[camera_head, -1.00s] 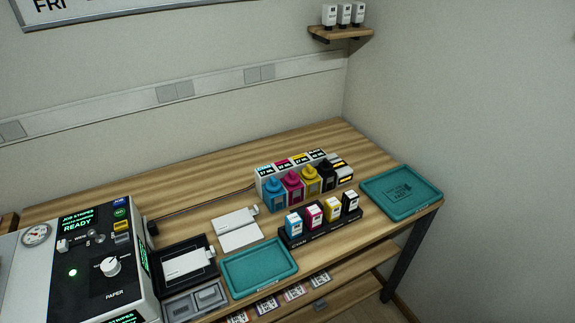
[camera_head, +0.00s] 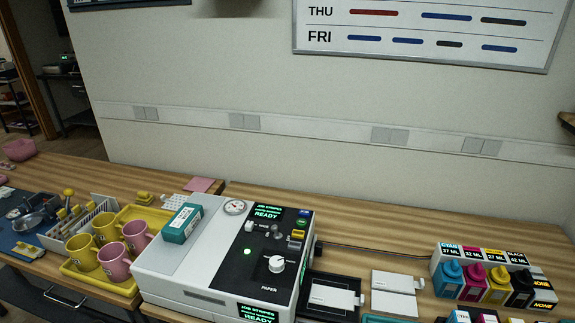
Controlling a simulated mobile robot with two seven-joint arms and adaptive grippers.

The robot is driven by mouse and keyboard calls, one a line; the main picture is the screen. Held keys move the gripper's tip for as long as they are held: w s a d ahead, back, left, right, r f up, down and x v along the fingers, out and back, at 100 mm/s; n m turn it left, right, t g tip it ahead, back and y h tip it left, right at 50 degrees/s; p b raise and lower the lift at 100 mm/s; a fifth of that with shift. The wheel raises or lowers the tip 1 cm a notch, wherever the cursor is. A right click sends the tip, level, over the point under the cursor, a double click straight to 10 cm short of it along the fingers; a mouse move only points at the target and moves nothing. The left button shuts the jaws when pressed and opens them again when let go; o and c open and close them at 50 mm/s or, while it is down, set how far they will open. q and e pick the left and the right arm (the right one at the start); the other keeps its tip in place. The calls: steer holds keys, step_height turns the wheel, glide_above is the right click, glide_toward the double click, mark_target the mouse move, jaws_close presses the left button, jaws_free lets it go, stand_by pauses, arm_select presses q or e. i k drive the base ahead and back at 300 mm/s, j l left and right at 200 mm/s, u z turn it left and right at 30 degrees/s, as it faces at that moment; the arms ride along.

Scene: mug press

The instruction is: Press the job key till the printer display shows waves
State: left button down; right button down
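The printer (camera_head: 170,282) is a white machine with a black control panel (camera_head: 243,273), left of centre on the wooden bench. Its top display (camera_head: 267,213) reads JOB STRIPES and READY in green. A second display (camera_head: 258,314) on the front edge also reads JOB STRIPES and READY. At the panel's far right are a blue key (camera_head: 304,212), a green key (camera_head: 302,223) and a yellow key (camera_head: 297,235); their labels are too small to tell which is the job key. Neither of my grippers is in view.
A teal box (camera_head: 182,223) sits on the printer's left part. Yellow and pink mugs (camera_head: 113,261) stand on a yellow tray (camera_head: 130,289) to the left. White plates (camera_head: 395,303) and ink bottles (camera_head: 475,280) are on the right. Bare bench shows behind the printer.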

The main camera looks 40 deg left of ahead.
mark_target(304, 213)
steer(key=u, duration=1.25)
